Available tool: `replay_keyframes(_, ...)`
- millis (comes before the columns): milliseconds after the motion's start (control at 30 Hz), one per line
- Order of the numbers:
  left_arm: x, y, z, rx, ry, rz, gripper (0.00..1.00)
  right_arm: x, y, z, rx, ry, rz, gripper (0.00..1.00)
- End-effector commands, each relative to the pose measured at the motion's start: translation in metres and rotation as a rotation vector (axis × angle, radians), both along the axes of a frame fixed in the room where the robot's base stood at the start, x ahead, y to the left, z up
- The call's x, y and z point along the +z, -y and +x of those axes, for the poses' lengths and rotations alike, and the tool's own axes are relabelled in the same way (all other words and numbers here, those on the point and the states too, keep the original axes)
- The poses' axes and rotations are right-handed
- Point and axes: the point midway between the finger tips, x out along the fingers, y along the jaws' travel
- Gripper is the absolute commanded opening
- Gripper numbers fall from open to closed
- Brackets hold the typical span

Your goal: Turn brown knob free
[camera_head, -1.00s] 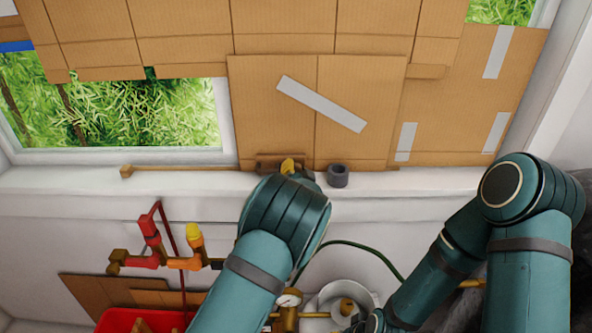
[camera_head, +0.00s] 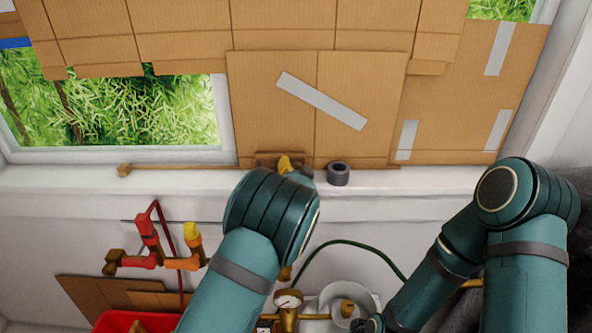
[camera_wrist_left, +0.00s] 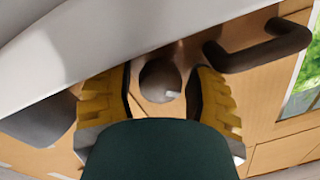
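The knob (camera_wrist_left: 160,80), round and dull brownish-grey, sits between the fingers of my left gripper (camera_wrist_left: 163,92) in the left wrist view. The gripper is open, one yellow finger on each side of the knob, with a narrow gap showing on both sides. In the head view the yellow fingertip of my left gripper (camera_head: 285,164) shows at the window sill, in front of a brown bracket (camera_head: 262,158). My wrist hides the knob there. My right arm reaches down to the bottom edge; its gripper's fingers are not clearly visible.
A dark bent handle (camera_wrist_left: 262,50) is close beside the right finger. A grey tape roll (camera_head: 338,174) stands on the sill, right of my left gripper. Red and yellow valves (camera_head: 165,250) are on the wall at left; a gauge (camera_head: 288,299) is below.

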Motion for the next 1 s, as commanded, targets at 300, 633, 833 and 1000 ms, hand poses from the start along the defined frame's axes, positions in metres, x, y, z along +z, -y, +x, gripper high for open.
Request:
replay_keyframes(300,0.001,0.003,-0.030,-0.001,-0.002,-0.001,0.54,0.000,0.000,0.000,0.000,0.000,0.000,0.47)
replay_keyframes(633,0.001,0.007,-0.093,-0.003,-0.002,0.000,0.54,0.000,0.000,0.000,0.000,0.000,0.000,0.47)
replay_keyframes(833,0.001,0.009,-0.115,-0.001,0.000,-0.001,0.54,0.000,0.000,0.000,0.000,0.000,0.000,0.47)
replay_keyframes(1000,0.001,0.008,-0.120,0.001,-0.001,-0.001,0.54,0.000,0.000,0.000,0.000,0.000,0.000,0.47)
